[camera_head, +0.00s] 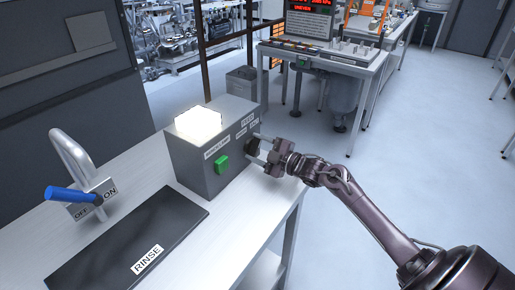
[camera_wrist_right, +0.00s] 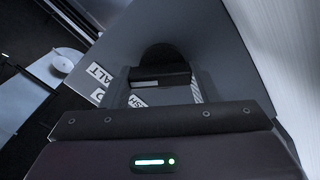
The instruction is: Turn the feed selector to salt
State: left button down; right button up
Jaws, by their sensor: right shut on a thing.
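The feed selector is a dark round knob (camera_head: 253,148) on the right face of a grey box (camera_head: 196,160), below a small label with unclear text. My right gripper (camera_head: 258,152) reaches it from the right and is shut on the knob. In the right wrist view the dark knob (camera_wrist_right: 160,72) sits between the fingers. A tilted white label reading "SALT" (camera_wrist_right: 99,75) is at its left, and another label ending in "SH" (camera_wrist_right: 138,101) is partly hidden by the gripper. The knob's exact pointing direction is hard to tell. My left gripper is not in view.
The box has a glowing white top (camera_head: 199,123) and a green button (camera_head: 222,164). A faucet with a blue lever (camera_head: 70,194) and a dark "RINSE" panel (camera_head: 120,245) are at the left of the metal table (camera_head: 232,222). Open floor lies to the right.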

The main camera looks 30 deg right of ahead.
jog(key=o, duration=1)
jog(key=b+v, duration=0.1)
jog(key=v, duration=0.5)
jog(key=shift+s+d+f, duration=0.1)
jog(key=shift+s+f, duration=0.05)
jog(key=shift+s, duration=0.1)
jog(key=shift+s+d, duration=0.25)
jog(key=shift+s, duration=0.3)
